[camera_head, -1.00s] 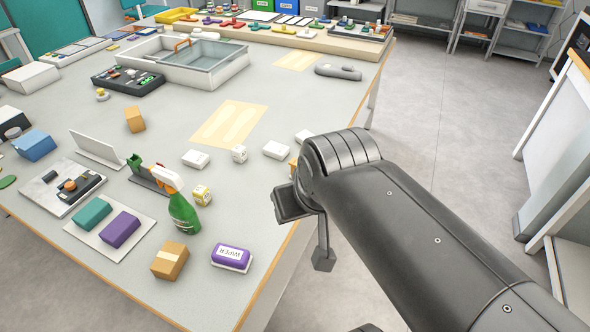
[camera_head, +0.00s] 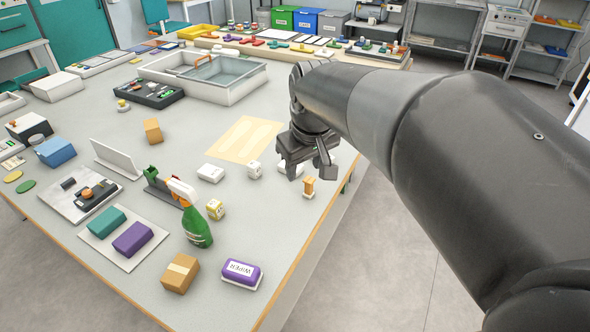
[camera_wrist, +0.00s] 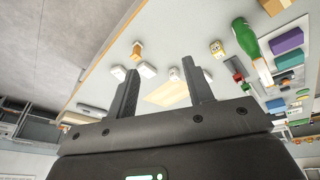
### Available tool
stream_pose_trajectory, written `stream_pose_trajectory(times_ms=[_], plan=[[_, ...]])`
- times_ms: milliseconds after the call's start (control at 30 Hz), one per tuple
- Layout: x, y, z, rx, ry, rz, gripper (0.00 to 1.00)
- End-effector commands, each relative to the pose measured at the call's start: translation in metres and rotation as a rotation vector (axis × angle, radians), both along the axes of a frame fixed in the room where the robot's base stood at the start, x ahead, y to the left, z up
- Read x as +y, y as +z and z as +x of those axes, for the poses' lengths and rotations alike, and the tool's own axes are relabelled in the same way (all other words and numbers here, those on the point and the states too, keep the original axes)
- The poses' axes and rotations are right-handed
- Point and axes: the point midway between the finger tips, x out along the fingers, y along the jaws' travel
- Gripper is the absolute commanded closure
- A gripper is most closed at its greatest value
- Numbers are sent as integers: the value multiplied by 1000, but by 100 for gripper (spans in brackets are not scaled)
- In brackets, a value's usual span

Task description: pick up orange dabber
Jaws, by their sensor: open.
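The orange dabber (camera_head: 309,187), a small orange block on a white foot, stands upright near the table's right edge. It also shows in the wrist view (camera_wrist: 138,50), close to the left fingertip and apart from it. My gripper (camera_head: 308,170) is open and empty above the table, just above and behind the dabber in the head view.
White blocks (camera_head: 211,173) and a white die-like cube (camera_head: 255,170) stand left of the dabber. A green spray bottle (camera_head: 197,228), a purple wiper (camera_head: 241,273) and a cardboard box (camera_head: 181,273) are nearer the front.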

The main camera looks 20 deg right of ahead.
Motion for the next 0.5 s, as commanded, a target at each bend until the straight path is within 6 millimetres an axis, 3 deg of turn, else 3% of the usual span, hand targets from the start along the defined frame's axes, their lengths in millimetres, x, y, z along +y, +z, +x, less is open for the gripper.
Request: stream_pose_trajectory(times_ms=[267, 500], plan=[[-25, -25, 84, 106, 124, -35, 53], [-51, -67, 150, 191, 237, -49, 53]])
